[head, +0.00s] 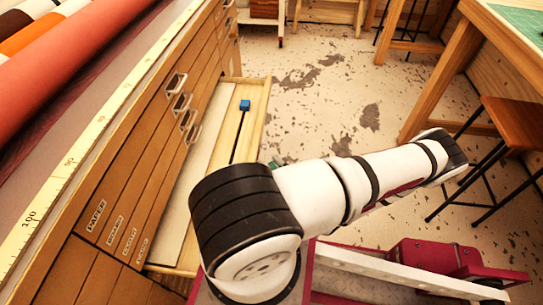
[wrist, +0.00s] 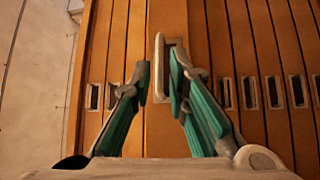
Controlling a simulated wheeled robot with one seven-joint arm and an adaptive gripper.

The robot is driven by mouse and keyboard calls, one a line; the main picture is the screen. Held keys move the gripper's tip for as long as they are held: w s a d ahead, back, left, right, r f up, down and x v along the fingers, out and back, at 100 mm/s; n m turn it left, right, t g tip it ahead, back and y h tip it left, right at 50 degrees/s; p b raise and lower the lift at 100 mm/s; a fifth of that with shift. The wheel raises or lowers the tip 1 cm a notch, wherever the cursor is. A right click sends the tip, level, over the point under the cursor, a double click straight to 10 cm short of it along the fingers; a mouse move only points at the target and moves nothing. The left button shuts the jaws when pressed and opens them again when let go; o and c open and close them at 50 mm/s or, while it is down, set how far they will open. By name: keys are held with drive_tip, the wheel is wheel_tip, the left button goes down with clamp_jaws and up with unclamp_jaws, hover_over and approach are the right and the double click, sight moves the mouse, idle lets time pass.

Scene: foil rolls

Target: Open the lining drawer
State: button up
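A wooden flat-file cabinet (head: 150,125) fills the left of the head view. Its stacked drawers carry small labels; one reads PAPER, the others are too small to read surely. One low drawer (head: 262,120) stands pulled out, with pale sheet material and a blue block on a dark strip inside. I cannot tell whether it is the lining drawer. In the wrist view, my gripper (wrist: 160,78) is open, its teal fingers spread around a pale handle (wrist: 160,50) on a wider, nearer-looking drawer front. The right finger overlaps the handle; contact is unclear. In the head view my arm hides the gripper.
Other drawer handles (head: 182,103) line the cabinet front. Rolls of material (head: 60,60) and a measuring strip (head: 62,170) lie on top. A table (head: 440,75) and a stool (head: 515,120) stand at right. Worn floor (head: 330,85) is free between.

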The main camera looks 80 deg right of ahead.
drive_tip(key=r+v, duration=0.1)
drive_tip(key=v, duration=0.6)
drive_tip(key=shift+f, duration=0.5)
drive_tip(key=shift+s+r, duration=0.1)
